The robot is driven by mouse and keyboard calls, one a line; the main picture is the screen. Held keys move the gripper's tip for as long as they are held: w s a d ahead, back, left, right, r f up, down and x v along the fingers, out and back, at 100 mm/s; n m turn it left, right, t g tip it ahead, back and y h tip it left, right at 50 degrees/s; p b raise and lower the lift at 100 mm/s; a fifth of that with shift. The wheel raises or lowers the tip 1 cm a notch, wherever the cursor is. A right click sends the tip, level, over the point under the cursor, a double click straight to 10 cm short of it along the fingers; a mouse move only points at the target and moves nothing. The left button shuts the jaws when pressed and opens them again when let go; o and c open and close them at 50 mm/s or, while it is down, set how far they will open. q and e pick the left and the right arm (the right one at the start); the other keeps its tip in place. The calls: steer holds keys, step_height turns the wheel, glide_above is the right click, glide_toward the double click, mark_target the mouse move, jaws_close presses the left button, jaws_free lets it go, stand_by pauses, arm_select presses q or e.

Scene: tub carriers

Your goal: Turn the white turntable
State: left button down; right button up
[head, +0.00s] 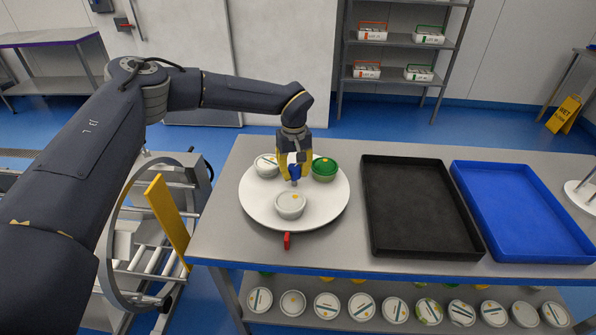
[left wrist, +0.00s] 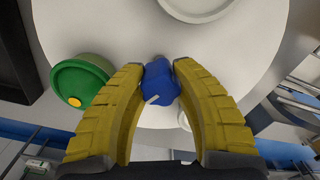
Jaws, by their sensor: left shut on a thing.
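The white turntable (head: 325,205) is a round disc on the left part of the steel table. It bears a green-lidded tub (head: 325,168) at its back right, a white tub (head: 266,165) at its back left and another white tub (head: 290,205) at its front. My right gripper is not in view.
A red marker (head: 287,241) is at the turntable's front edge. A black tray (head: 420,250) and a blue tray (head: 525,253), both empty, lie to the right. Several tubs stand on the shelf (head: 245,295) below. Part of a white disc (head: 578,192) shows at the right edge.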

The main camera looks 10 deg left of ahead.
arm_select(q)
steer(key=shift+s+d+f, duration=0.15)
steer(key=shift+s+d, duration=0.2)
steer(key=c, duration=1.2)
jaws_free()
steer(key=o, duration=0.3)
steer(key=shift+w+a, duration=0.15)
steer(key=shift+r, duration=0.2)
steer(key=shift+w+a+r, duration=0.1)
steer(key=shift+r, duration=0.25)
step_height(320, 180, up, 11)
steer(key=shift+r, duration=0.1)
